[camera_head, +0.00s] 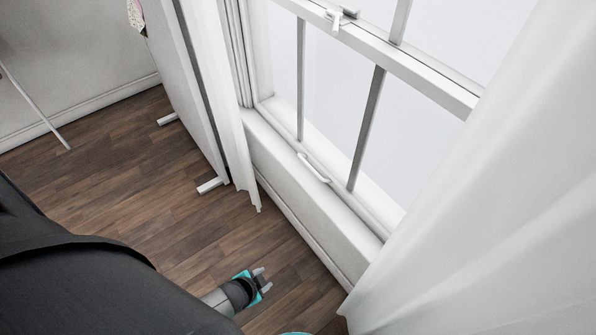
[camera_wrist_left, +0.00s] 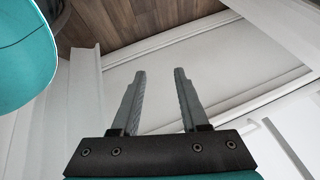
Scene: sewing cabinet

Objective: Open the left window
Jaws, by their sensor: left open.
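The window (camera_head: 330,110) has a white frame with grey bars and fills the upper right of the head view. A white pull handle (camera_head: 313,168) sits on its bottom rail, and a white latch (camera_head: 338,18) sits on the meeting rail. The lower sash looks down on its sill. My left gripper (camera_head: 264,280) is low in the head view, below and left of the handle and apart from it. In the left wrist view its two grey fingers (camera_wrist_left: 158,85) are spread with nothing between them. My right gripper is not in view.
A white curtain (camera_head: 500,190) hangs at the right, partly covering the window. Another narrow curtain (camera_head: 232,110) hangs at its left. A white panel (camera_head: 185,80) on feet stands beside that. The wooden floor (camera_head: 150,200) is clear in the middle.

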